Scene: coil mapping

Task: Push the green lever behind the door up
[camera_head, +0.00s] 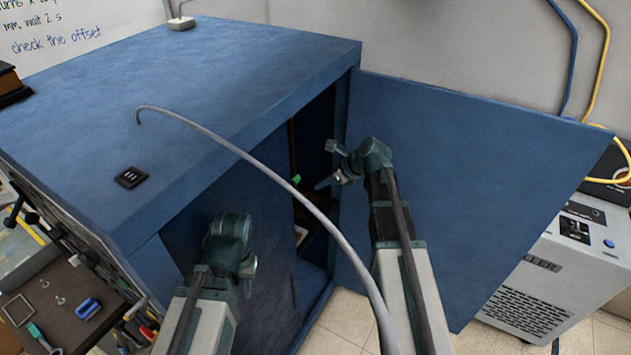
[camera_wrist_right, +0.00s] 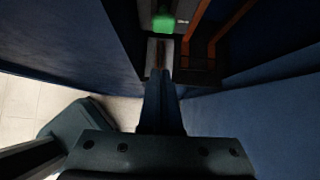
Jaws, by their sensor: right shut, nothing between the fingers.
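The green lever (camera_head: 296,179) shows as a small green spot inside the opening of the blue cabinet (camera_head: 200,75), behind its open door (camera_head: 460,190). In the right wrist view the green lever (camera_wrist_right: 163,24) is at the top centre, beyond my fingertips. My right gripper (camera_head: 321,185) is at the cabinet opening, just right of the lever. In its wrist view the fingers (camera_wrist_right: 160,76) are together, empty, and point toward the lever, with a gap visible between. My left gripper (camera_head: 247,287) is low in front of the cabinet; its finger opening is not clear.
A grey cable (camera_head: 250,158) arches across the view in front of the opening. The right wrist view shows orange-brown strips (camera_wrist_right: 205,35) beside the lever. The grey chiller (camera_head: 545,285) stands at right. A tool table (camera_head: 60,320) is at lower left.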

